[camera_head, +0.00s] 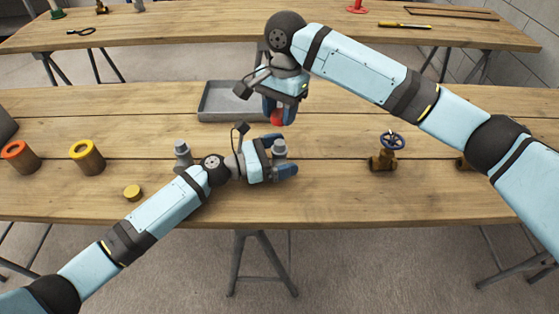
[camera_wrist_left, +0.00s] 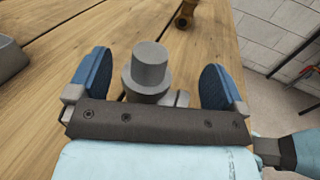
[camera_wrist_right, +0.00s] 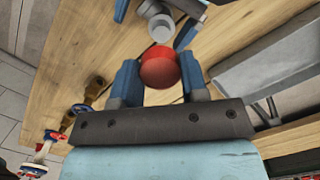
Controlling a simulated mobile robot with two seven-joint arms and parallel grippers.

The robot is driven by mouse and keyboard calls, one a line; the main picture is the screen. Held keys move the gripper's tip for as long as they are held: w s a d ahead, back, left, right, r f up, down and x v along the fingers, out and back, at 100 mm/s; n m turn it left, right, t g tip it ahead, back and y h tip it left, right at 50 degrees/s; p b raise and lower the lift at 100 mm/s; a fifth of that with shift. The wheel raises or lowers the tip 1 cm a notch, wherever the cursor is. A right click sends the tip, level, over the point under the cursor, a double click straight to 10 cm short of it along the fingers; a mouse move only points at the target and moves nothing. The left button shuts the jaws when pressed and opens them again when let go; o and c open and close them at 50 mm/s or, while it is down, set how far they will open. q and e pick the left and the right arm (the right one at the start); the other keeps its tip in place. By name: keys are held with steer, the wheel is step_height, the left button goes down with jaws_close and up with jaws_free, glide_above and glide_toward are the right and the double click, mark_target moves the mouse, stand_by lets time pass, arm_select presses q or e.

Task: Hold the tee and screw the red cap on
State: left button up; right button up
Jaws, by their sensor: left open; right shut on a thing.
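The grey tee (camera_head: 279,150) stands upright on the bench, its round top facing up. My left gripper (camera_head: 282,156) is open around it; in the left wrist view the tee (camera_wrist_left: 149,70) lies between the two blue fingers with a gap on each side. My right gripper (camera_head: 276,108) is shut on the red cap (camera_head: 277,118), pointing down above and behind the tee. In the right wrist view the red cap (camera_wrist_right: 160,68) is between the fingertips, with the tee's top (camera_wrist_right: 161,28) apart from it.
A similar grey fitting (camera_head: 182,156) stands beside my left wrist. A grey tray (camera_head: 222,98) lies behind the grippers. A brass valve with a blue handwheel (camera_head: 386,152) stands to the right. Orange-topped (camera_head: 19,157) and yellow-topped (camera_head: 87,157) cylinders and a yellow disc (camera_head: 132,193) are left.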

mark_target(279, 143)
arm_select(q)
steer(key=c, duration=1.3)
steer(key=shift+c, duration=0.2)
arm_select(e)
steer(key=shift+f, duration=2.5)
steer(key=shift+f, duration=0.9)
steer(key=shift+f, duration=0.6)
arm_select(q)
steer(key=c, duration=0.4)
arm_select(e)
steer(key=o, duration=0.6)
arm_select(q)
steer(key=shift+c, duration=0.2)
arm_select(e)
steer(key=o, duration=0.3)
